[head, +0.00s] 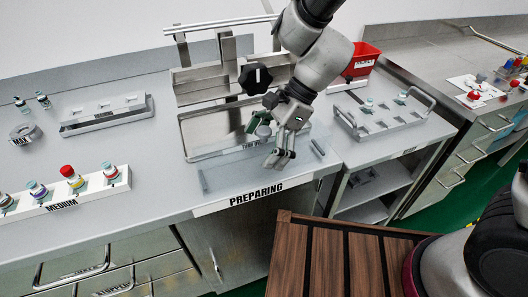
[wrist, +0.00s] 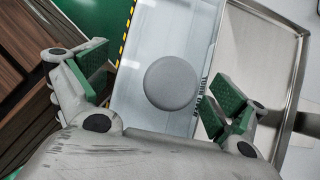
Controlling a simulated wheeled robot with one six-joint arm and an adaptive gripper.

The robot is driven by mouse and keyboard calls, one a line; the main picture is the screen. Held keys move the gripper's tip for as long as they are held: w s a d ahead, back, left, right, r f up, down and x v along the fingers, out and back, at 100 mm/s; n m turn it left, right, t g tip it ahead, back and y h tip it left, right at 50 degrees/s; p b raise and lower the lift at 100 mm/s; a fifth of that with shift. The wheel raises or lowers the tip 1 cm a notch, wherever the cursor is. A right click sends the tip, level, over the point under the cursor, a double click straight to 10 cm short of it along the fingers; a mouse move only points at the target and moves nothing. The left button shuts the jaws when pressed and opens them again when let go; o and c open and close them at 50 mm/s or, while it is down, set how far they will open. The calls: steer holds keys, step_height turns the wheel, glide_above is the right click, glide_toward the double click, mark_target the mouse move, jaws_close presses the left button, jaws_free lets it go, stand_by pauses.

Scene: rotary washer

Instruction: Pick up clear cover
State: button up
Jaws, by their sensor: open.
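The clear cover (head: 225,172) is a see-through flat panel lying on the metal counter behind the PREPARING label, in front of the steel tray. In the wrist view the cover (wrist: 150,120) carries a round grey knob (wrist: 170,83). My gripper (head: 264,143) is above the cover, pointing down. In the wrist view my gripper (wrist: 158,84) has its green-padded fingers spread on either side of the knob, with visible gaps to both. Nothing is held. How far the fingertips are above the cover is hard to tell.
A red bin (head: 362,58) and a handled rack (head: 385,122) stand to the right. MEDIUM bottles (head: 72,178) stand at left.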

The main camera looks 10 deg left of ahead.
steer(key=c, duration=1.2)
steer(key=shift+r, duration=0.25)
